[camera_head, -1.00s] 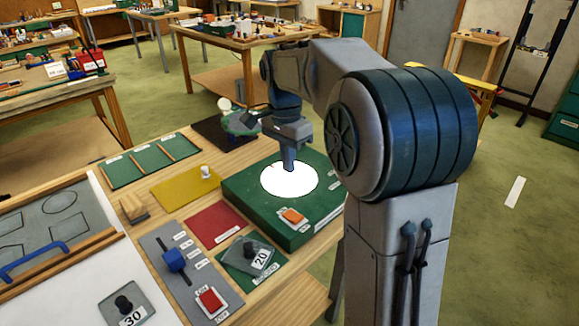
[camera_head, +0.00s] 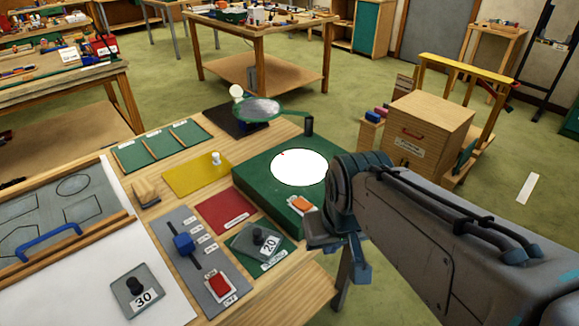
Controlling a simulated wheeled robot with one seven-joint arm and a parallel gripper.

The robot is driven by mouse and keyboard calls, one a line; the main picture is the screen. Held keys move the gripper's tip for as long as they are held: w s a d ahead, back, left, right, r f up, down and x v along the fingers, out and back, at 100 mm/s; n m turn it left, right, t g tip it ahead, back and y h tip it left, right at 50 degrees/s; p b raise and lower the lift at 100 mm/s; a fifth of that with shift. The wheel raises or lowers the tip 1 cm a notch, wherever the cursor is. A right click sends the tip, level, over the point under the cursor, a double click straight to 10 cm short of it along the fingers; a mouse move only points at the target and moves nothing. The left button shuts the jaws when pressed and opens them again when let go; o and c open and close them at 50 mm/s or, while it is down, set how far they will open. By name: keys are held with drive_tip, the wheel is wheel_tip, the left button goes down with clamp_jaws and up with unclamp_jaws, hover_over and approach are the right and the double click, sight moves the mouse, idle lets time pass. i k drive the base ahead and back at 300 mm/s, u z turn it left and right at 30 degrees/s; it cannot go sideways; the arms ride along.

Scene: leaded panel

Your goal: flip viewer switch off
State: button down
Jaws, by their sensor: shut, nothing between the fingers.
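The viewer is a green box (camera_head: 262,178) on the bench with a round white panel (camera_head: 299,167) that glows brightly. Its orange rocker switch (camera_head: 302,204) is on the box's top near the front right corner, beside a small white label. Which side of the rocker is pressed is too small to tell. My gripper (camera_head: 352,270) is shut and empty, just right of the box's front corner and apart from the switch in the picture. My arm hides the box's right side and part of the gripper.
A grey panel (camera_head: 178,222) with a blue slider (camera_head: 184,243) and red switch (camera_head: 219,284) lies to the left. A weight marked 20 (camera_head: 255,243) sits before the box. A magnifier (camera_head: 262,108) stands behind it. A wooden cabinet (camera_head: 430,125) stands beyond.

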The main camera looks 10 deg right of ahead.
sight(300, 204)
drive_tip(key=z, duration=0.05)
drive_tip(key=k, duration=0.5)
drive_tip(key=z, duration=0.75)
drive_tip(key=i, duration=0.8)
drive_tip(key=u, duration=0.65)
